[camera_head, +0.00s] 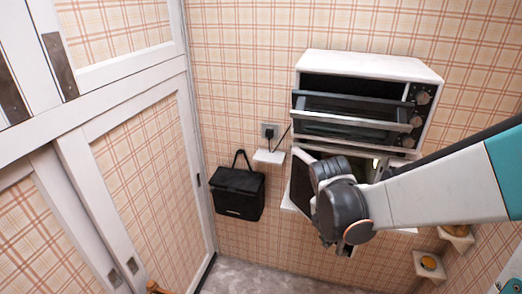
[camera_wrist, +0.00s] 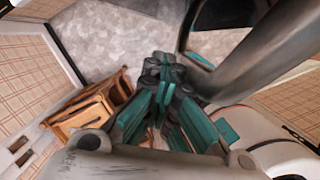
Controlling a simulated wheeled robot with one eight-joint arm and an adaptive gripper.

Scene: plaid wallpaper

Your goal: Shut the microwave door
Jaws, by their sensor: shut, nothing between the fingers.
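The microwave sits on a white wall shelf below a toaster oven in the head view, mostly hidden behind my arm. Its dark-windowed door (camera_head: 300,183) stands open, swung out at the left. My gripper (camera_head: 347,249) is low in front of the microwave, largely hidden by my wrist. In the wrist view my gripper (camera_wrist: 163,72) shows its teal and dark fingers together, with nothing held. A dark panel (camera_wrist: 222,14) at the upper right there may be the door. I cannot tell whether the gripper touches the door.
The white toaster oven (camera_head: 365,66) above has its door (camera_head: 350,120) tilted partly open. A black bag (camera_head: 238,193) hangs on the wall at left. Small shelves (camera_head: 430,267) are at lower right. A wooden piece of furniture (camera_wrist: 95,108) stands near the grey floor (camera_wrist: 115,38).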

